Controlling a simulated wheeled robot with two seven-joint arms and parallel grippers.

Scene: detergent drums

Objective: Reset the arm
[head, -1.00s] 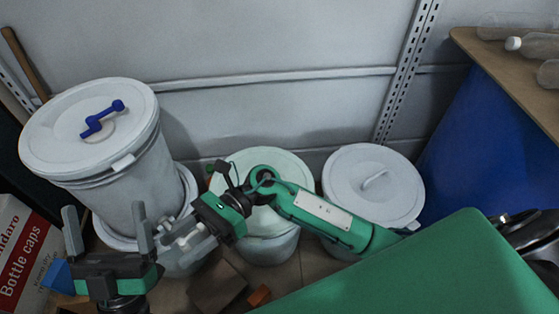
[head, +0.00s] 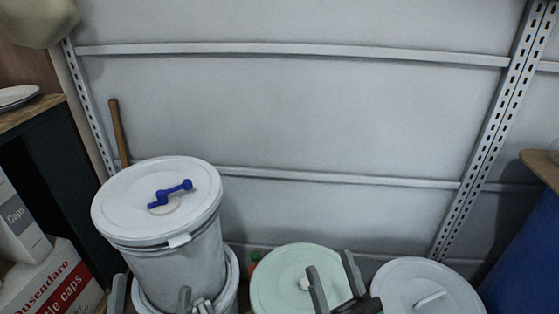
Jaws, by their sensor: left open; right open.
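A grey drum (head: 165,262) with a white lid (head: 120,213) and a blue crank handle (head: 171,194) stands at the left, set in a wider white container (head: 229,283). A drum with a pale green lid (head: 276,278) is at the bottom middle. A drum with a white lid (head: 400,285) and bar handle is right of it. My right gripper (head: 335,282) is open and empty, overlapping the green lid in the picture. Both arms are mostly out of view.
A panelled wall (head: 290,120) with metal rails closes off the back. Cartons (head: 50,280) and a dark shelf (head: 48,150) are at the left. A blue bin (head: 530,255) under a brown board (head: 546,166) is at the right. A wooden stick (head: 118,132) leans behind the grey drum.

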